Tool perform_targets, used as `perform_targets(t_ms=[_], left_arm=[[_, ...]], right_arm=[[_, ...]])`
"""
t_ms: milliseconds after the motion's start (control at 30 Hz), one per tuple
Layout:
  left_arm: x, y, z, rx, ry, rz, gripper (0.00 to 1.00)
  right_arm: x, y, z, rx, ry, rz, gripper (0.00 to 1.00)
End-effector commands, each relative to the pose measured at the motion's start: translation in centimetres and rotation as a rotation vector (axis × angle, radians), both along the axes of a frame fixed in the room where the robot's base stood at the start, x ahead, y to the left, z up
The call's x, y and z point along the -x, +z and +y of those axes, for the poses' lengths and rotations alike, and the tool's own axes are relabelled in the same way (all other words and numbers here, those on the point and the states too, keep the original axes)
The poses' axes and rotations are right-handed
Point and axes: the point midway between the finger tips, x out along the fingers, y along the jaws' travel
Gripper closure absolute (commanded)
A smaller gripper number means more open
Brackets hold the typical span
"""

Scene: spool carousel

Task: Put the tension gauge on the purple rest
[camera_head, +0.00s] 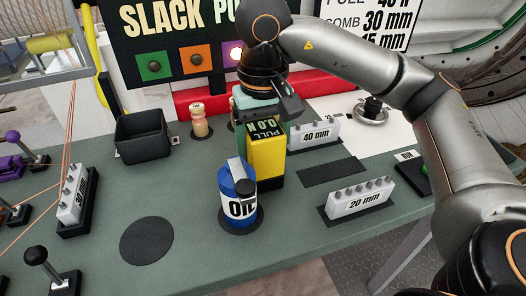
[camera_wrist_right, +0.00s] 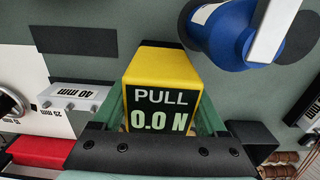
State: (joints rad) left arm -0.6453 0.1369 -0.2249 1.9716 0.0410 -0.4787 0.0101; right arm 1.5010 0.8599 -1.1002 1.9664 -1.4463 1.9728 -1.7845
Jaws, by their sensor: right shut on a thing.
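The tension gauge (camera_head: 266,158) is a yellow block with a dark display. It stands upright behind the oil bottle, and a dark base shows at its lower right. The display reads PULL 0.0 N in the right wrist view (camera_wrist_right: 162,112). My right gripper (camera_head: 262,118) comes down from above and is shut on the gauge, with green fingers along both sides in the wrist view. I cannot tell whether the gauge touches the surface. A purple part (camera_head: 11,166) shows at the far left edge; I cannot tell whether it is the purple rest. My left gripper is not in view.
A blue oil bottle (camera_head: 238,203) stands close in front of the gauge. White gauge blocks (camera_head: 358,198) and a black bin (camera_head: 143,137) surround it. Thin orange lines (camera_head: 69,130) and black-knobbed posts (camera_head: 37,256) stand at left. The dark round mat (camera_head: 147,241) is bare.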

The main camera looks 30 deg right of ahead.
Motion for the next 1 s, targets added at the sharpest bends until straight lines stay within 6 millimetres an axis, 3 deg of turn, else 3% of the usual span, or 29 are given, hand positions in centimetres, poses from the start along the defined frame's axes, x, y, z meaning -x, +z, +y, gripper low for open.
perform_targets(t_ms=[367,400,600,867,1000], left_arm=[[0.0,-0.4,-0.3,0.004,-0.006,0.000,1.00],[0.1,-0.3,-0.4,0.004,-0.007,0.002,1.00],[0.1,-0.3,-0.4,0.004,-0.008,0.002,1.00],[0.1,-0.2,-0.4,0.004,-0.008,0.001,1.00],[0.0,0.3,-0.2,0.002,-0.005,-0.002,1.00]], right_arm=[[0.0,-0.7,0.0,-0.001,0.001,-0.001,1.00],[0.0,-0.7,0.0,0.000,0.001,0.000,0.23],[0.0,-0.6,0.0,0.000,0.001,0.000,0.00],[0.0,-0.5,0.0,0.000,0.001,0.000,0.00],[-0.1,0.5,0.0,-0.001,0.000,-0.003,0.00]])
